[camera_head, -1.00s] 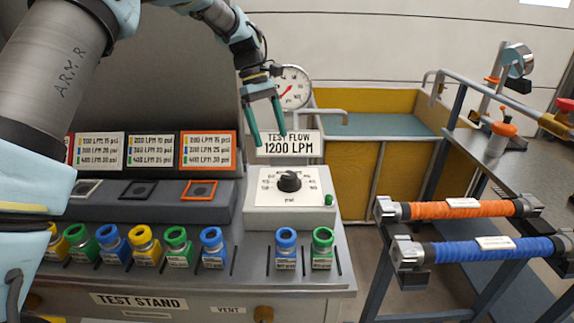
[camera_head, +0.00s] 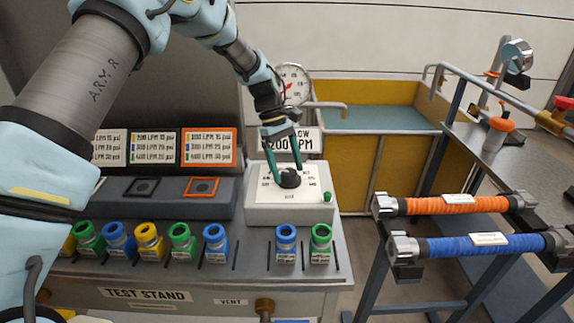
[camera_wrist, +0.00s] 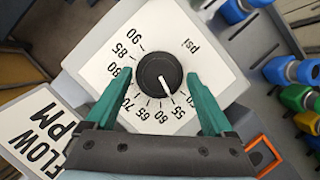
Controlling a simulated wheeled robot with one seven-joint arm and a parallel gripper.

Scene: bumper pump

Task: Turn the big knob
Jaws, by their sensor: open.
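The big knob (camera_head: 289,179) is black with a white pointer line and sits on a white dial plate marked in psi, on top of a light grey box (camera_head: 290,212). In the wrist view the knob (camera_wrist: 159,76) lies between my two green fingers, a little beyond their tips, with a gap on each side. I cannot tell exactly how high the tips are.
A small green button (camera_head: 327,197) is on the box's right side. Several colored fittings (camera_head: 214,240) stand along the test stand (camera_head: 190,283). A flow sign (camera_head: 306,141) and a round gauge (camera_head: 293,84) are behind my gripper. Orange and blue hoses (camera_head: 460,206) lie to the right.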

